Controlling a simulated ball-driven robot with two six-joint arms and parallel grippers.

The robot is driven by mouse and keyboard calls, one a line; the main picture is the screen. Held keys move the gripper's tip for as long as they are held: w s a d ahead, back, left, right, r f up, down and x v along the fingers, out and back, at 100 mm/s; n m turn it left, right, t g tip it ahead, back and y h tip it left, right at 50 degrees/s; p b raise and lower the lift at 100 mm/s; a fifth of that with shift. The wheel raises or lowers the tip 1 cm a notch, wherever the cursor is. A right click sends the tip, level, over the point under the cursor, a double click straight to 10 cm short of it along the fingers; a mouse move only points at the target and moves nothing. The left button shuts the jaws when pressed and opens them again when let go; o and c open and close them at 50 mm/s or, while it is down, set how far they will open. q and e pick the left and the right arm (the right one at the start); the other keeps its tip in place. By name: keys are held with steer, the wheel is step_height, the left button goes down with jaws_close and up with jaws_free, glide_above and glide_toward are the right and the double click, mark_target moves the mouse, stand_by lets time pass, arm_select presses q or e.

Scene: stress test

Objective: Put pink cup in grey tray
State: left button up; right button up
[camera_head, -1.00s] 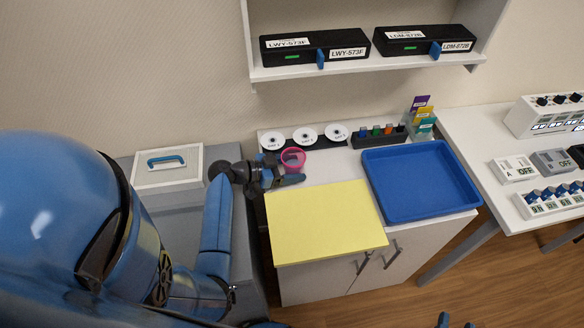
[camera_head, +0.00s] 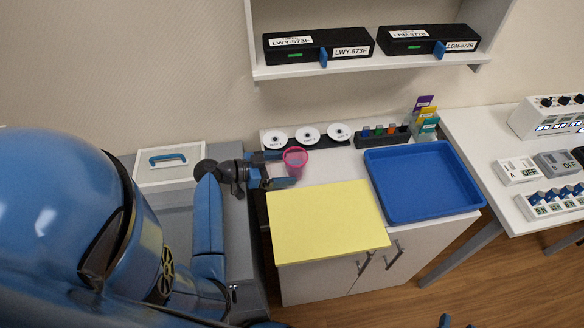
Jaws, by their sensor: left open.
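A pink cup (camera_head: 296,162) stands upright on the white cabinet top, in front of the row of white discs. My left gripper (camera_head: 287,170) is open just left of the cup, with one finger toward the back and one toward the front. Whether a finger touches the cup cannot be told. No grey tray shows; the only tray in view is a blue one (camera_head: 421,212) at the right of the cabinet top, and it is empty. Two small blue tips at the bottom edge look like my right gripper (camera_head: 457,322), mostly cut off.
A yellow sheet (camera_head: 328,222) lies in front of the cup, left of the blue tray. A black rack with colored pieces (camera_head: 383,137) stands behind. A white box with a blue handle (camera_head: 170,166) is at left. A shelf (camera_head: 370,64) hangs above.

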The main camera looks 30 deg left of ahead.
arm_select(q)
steer(key=v, duration=0.7)
steer(key=shift+b, duration=0.35)
steer(key=shift+o, duration=0.8)
steer(key=shift+s+a+r, duration=0.1)
steer(key=shift+s+a, duration=0.05)
steer(key=w+d+r+m+g+y+p, duration=0.2)
steer(key=w+d+r+g+p, duration=0.4)
steer(key=d+r+p, duration=0.7)
steer(key=n+g+y+p, duration=0.3)
steer(key=n+y+p, duration=0.5)
steer(key=n, duration=0.3)
glide_toward(296, 161)
steer(key=shift+s+d+f, duration=0.5)
steer(key=shift+s+f, duration=0.2)
steer(key=shift+s, duration=0.1)
steer(key=shift+w+f, duration=0.1)
steer(key=shift+f, duration=0.55)
steer(key=shift+w+d+f+p, duration=0.15)
steer(key=shift+f+p, duration=0.1)
steer(key=shift+f, duration=0.75)
steer(key=shift+w+a+f+p, duration=0.1)
steer(key=shift+w+f+p, duration=0.15)
steer(key=shift+f, duration=0.75)
